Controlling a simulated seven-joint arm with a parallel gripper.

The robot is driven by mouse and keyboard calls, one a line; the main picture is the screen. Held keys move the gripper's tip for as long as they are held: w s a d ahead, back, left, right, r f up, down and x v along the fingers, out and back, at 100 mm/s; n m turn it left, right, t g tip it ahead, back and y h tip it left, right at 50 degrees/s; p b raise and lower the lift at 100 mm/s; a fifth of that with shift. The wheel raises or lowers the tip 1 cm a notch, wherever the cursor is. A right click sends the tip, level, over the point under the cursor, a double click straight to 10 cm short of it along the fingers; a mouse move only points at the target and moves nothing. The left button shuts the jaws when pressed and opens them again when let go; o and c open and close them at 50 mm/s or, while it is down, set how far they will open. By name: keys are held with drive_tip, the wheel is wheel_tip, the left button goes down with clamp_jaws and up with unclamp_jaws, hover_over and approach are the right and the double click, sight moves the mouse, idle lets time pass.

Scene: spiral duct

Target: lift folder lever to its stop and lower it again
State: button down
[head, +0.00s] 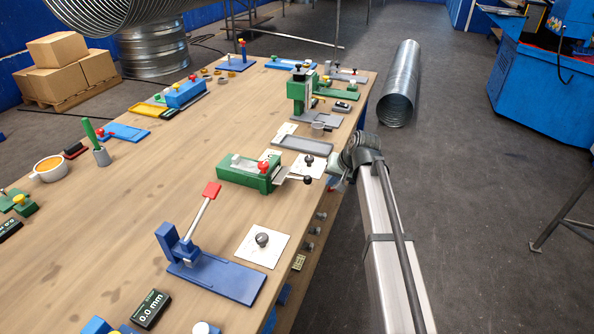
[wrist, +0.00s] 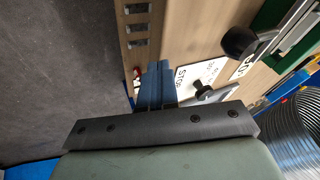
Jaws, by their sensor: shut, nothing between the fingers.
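No label readable here names the folder. A blue stand (head: 215,275) at the front of the bench carries a pale lever (head: 200,217) with a red grip (head: 212,190), raised at a slant. A green device (head: 245,177) behind it has a metal arm ending in a black knob (head: 307,180). In the wrist view a black knob (wrist: 238,42) shows beside green metal. My gripper (wrist: 156,68) is shut and empty, apart from that knob. In the head view my gripper is at the bench's right edge, right of the green device; its fingertips are hard to make out.
A white card marked STOP (wrist: 187,76) bears a black knob (wrist: 205,92); another white card (head: 250,251) with a dark knob (head: 262,239) lies beside the blue stand. A grey tray (head: 302,144) lies behind the green device. The bench middle (head: 140,190) is mostly clear.

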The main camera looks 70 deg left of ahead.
drive_tip(key=s+a+r+t+h, duration=0.2)
drive_tip(key=s+a+r+t, duration=0.1)
drive_tip(key=r, duration=0.4)
drive_tip(key=m+t+h, duration=0.1)
drive_tip(key=m+h, duration=0.2)
approach(295, 178)
drive_tip(key=x, duration=0.4)
drive_tip(key=w+x, duration=0.1)
drive_tip(key=x, duration=0.1)
drive_tip(key=shift+w+d+f, duration=0.1)
drive_tip(key=shift+d+f, duration=0.15)
drive_tip(key=shift+d, duration=0.05)
